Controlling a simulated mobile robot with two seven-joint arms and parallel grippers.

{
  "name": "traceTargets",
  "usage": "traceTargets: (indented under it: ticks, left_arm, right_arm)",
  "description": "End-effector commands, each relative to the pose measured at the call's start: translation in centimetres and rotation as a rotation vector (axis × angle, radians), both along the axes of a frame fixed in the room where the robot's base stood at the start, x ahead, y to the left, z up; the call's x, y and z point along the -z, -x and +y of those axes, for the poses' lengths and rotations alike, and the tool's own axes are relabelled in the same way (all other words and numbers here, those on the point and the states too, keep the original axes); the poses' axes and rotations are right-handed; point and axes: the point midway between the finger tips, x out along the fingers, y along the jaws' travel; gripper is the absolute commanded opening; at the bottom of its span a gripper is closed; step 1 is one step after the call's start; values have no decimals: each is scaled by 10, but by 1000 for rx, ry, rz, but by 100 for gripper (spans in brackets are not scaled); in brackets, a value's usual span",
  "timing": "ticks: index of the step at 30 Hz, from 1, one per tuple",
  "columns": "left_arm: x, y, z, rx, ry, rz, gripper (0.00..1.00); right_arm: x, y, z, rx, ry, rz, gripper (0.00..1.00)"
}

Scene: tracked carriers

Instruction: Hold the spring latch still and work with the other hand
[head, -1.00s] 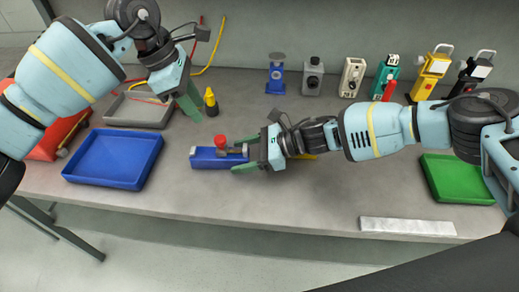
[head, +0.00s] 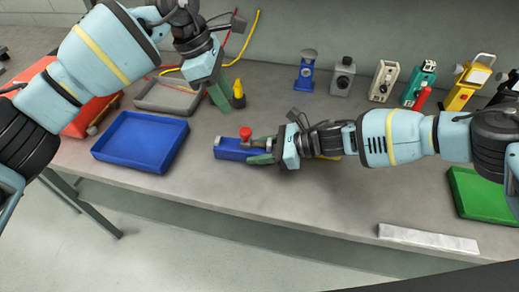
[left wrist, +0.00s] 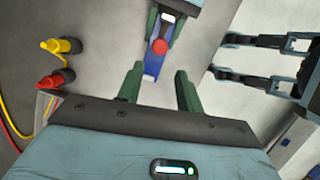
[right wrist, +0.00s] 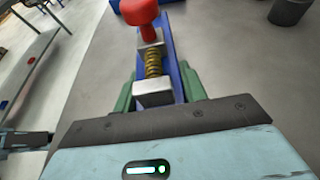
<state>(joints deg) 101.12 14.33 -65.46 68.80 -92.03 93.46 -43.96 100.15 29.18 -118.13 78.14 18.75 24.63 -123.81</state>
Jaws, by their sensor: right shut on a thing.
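The spring latch has a blue base (head: 232,151) and a red knob (head: 246,132). It lies on the bench, and a coil spring (right wrist: 153,63) and metal blocks show on it in the right wrist view. My right gripper (head: 262,150) is shut on the latch's base from the right, one finger along each side; the knob end sticks out beyond the fingers. My left gripper (head: 220,97) is open and empty, behind and above the latch, fingers pointing down. In the left wrist view the latch (left wrist: 150,68) shows beyond its parted fingers (left wrist: 158,90).
A blue tray (head: 130,165), grey tray (head: 150,105) and red bin (head: 75,127) stand at left. A yellow plug (head: 238,90) is beside my left gripper. Several devices line the back. A green tray (head: 480,205) and pale bar (head: 425,240) lie at right.

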Motion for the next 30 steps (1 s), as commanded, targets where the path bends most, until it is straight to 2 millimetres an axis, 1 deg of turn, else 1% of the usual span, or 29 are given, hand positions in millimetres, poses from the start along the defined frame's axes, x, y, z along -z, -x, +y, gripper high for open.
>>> traceTargets:
  ticks: [1,2,5,8,9,10,15,20,26,30]
  left_arm:
    - [0,0,0,0,0,0,36]
    - [0,0,0,0,0,0,34]
    - [2,1,0,-6,10,10,21]
    - [11,6,-1,-30,51,48,8]
    - [17,9,-2,-47,80,73,2]
    - [21,12,-3,-64,105,95,0]
    - [47,32,-4,-199,287,273,0]
    - [66,50,3,-355,455,463,0]
    - [82,68,21,-562,635,704,0]
    - [92,79,41,-714,742,873,0]
  right_arm:
    - [0,0,0,0,0,0,4]
    - [0,0,0,0,0,0,4]
    - [0,0,0,0,0,0,4]
    - [0,0,0,0,-1,0,4]
    - [0,0,0,0,-1,0,4]
    - [0,0,0,0,-1,0,4]
    - [-1,0,0,0,-1,0,4]
    - [-1,0,0,0,-1,-1,4]
    - [-1,0,0,0,-1,-1,4]
    - [-1,0,0,0,-1,-1,4]
